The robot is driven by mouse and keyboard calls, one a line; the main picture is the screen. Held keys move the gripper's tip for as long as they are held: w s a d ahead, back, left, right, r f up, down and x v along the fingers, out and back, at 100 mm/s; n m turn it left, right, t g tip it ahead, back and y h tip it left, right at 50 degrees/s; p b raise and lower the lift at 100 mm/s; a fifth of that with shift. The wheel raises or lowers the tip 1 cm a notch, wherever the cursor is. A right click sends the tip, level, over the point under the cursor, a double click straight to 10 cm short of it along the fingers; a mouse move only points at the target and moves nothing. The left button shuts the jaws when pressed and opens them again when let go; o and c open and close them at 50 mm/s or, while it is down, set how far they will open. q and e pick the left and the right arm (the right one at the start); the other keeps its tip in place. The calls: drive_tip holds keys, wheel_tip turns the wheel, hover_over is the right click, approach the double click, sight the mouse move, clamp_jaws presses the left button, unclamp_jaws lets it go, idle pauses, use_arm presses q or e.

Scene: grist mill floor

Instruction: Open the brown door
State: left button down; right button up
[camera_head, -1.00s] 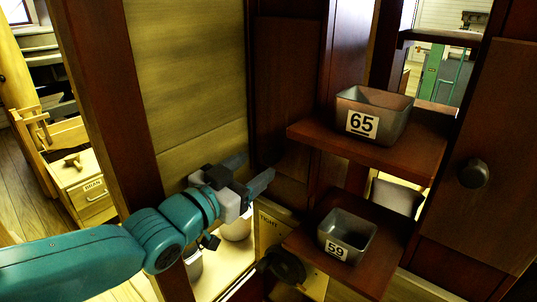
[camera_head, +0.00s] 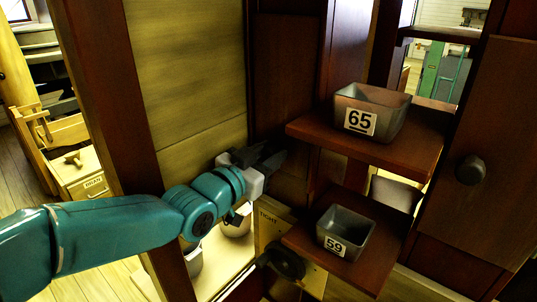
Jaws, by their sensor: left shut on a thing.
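A dark brown door panel (camera_head: 287,95) stands upright in the middle of the view, behind the left gripper. My left gripper (camera_head: 272,158) reaches in from the left, and its dark fingers are shut at the lower part of this panel. The fingers hide what they hold, which appears to be the door's handle. Another dark brown panel (camera_head: 495,125) with a round dark knob (camera_head: 470,170) stands at the right, apart from the gripper. My right gripper is not in view.
Two brown shelves jut out right of the gripper, with a grey bin marked 65 (camera_head: 372,110) above and one marked 59 (camera_head: 346,231) below. A dark round knob (camera_head: 285,263) sits below the gripper. A brown post (camera_head: 105,100) stands left.

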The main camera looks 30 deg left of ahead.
use_arm(q)
wheel_tip(320, 180, up, 24)
drive_tip(key=p, duration=1.4)
drive_tip(key=c, duration=1)
unclamp_jaws()
drive_tip(key=shift+c, duration=0.2)
drive_tip(key=shift+o, duration=1.4)
drive_tip(key=shift+w+f, duration=0.15)
drive_tip(key=shift+f, duration=0.05)
drive_tip(key=p, duration=0.3)
approach(282, 27)
drive_tip(key=shift+s, duration=0.65)
drive_tip(key=shift+s, duration=0.1)
